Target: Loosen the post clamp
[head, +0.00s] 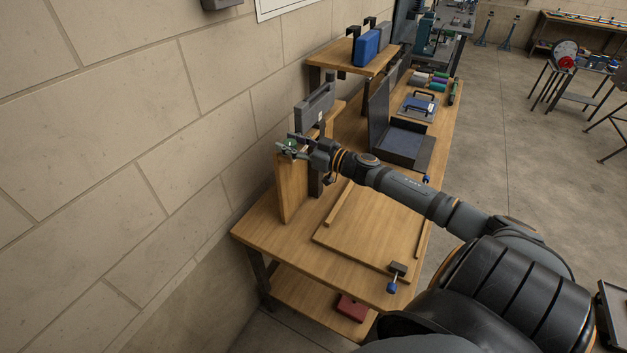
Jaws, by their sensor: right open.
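My right arm reaches in from the lower right, and its gripper (291,147) is at the top left edge of an upright wooden board (291,191) at the near end of the bench. The gripper is open. A small green part (291,143) shows at its fingers; whether they touch it is too small to tell. This may be part of the post clamp, which the gripper and wrist largely hide. A grey upright block (315,107) stands just behind the gripper. My left gripper is not in view.
The wooden bench (262,238) runs along the stone wall. A flat board (365,235) lies on it, with a blue-handled clamp (392,286) at its front corner. An open dark case (405,145) and a raised shelf (345,56) with a blue case (367,47) stand beyond.

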